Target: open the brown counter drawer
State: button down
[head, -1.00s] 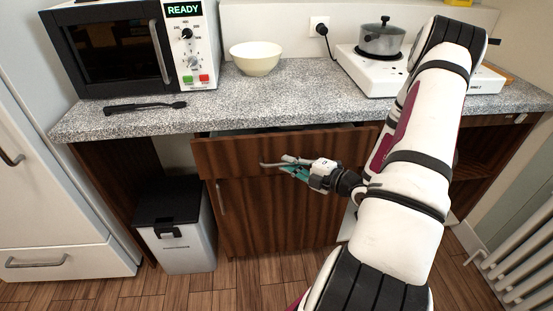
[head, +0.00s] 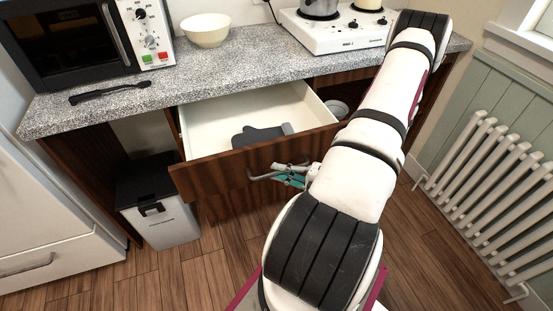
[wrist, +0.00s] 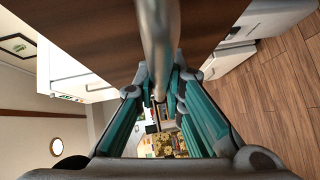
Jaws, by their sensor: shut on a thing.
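The brown counter drawer (head: 225,173) is pulled well out from under the speckled counter in the head view. Its white inside (head: 205,121) shows, with a dark grey item (head: 258,135) lying near the front. My gripper (head: 290,175) is at the drawer front, shut on the metal bar handle (head: 262,177). In the wrist view the handle (wrist: 155,40) runs down from the top to between the teal fingers (wrist: 160,95), beside the brown drawer front (wrist: 90,30). My arm hides part of the cabinet on the right.
A microwave (head: 75,40), a cream bowl (head: 207,30), a black utensil (head: 110,92) and a white hob (head: 335,33) with a pot stand on the counter. A bin (head: 158,205) stands below at left. A radiator (head: 490,190) is at right. Wooden floor (head: 200,270) is clear in front.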

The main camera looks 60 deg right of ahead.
jog(key=shift+s+a, duration=0.3)
jog(key=shift+s, duration=0.1)
jog(key=c, duration=1.7)
grip_release()
jog(key=shift+o, duration=0.2)
jog(key=v, duration=1.2)
